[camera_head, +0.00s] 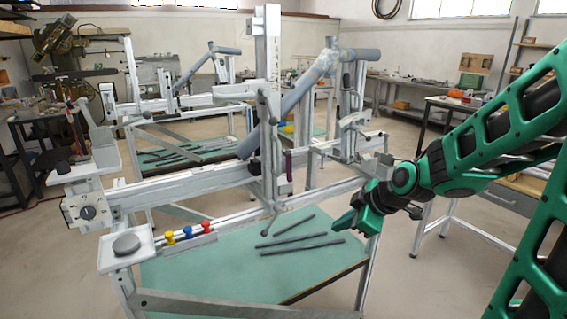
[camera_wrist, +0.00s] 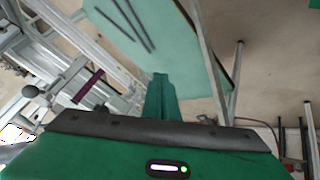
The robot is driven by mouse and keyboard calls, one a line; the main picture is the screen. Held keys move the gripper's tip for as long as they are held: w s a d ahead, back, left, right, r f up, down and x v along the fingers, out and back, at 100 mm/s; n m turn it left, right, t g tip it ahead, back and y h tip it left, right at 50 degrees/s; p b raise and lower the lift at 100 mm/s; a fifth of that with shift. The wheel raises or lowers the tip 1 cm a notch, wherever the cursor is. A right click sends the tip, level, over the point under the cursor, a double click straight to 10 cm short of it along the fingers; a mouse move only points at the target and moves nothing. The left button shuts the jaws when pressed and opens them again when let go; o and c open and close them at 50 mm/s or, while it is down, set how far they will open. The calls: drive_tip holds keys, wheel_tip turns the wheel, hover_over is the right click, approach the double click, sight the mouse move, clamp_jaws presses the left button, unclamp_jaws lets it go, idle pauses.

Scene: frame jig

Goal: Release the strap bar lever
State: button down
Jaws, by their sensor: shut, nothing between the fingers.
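The grey frame jig (camera_head: 190,186) spans the middle of the head view, above a green-topped table. A dark purple strap or grip (camera_head: 289,163) hangs on its upright; a purple piece also shows in the wrist view (camera_wrist: 88,86). I cannot tell which part is the strap bar lever. My green gripper (camera_head: 345,223) is shut and empty, right of the jig and apart from these parts; its fingers show in the wrist view (camera_wrist: 160,88).
Dark rods (camera_head: 302,243) lie on the green tabletop (camera_head: 200,275). A white tray (camera_head: 112,259) and coloured knobs (camera_head: 188,232) are at the jig's front left. A second jig stands behind. A workbench (camera_head: 462,103) stands at the right, with open floor between.

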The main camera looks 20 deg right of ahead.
drive_tip(key=w+a+r+n+t, duration=0.2)
drive_tip(key=w+n+t, duration=0.3)
drive_tip(key=w, duration=0.4)
drive_tip(key=w+a+r+n+t, duration=0.3)
drive_tip(key=w+r+n+t, duration=0.2)
drive_tip(key=w, duration=0.5)
drive_tip(key=shift+a+n+t+y, duration=0.3)
drive_tip(key=shift+a+n+y, duration=0.1)
drive_tip(key=shift+n, duration=0.3)
drive_tip(key=shift+w, duration=0.1)
drive_tip(key=x, duration=0.9)
drive_tip(key=shift+w, duration=0.4)
drive_tip(key=shift+f, duration=0.15)
drive_tip(key=shift+a, duration=0.15)
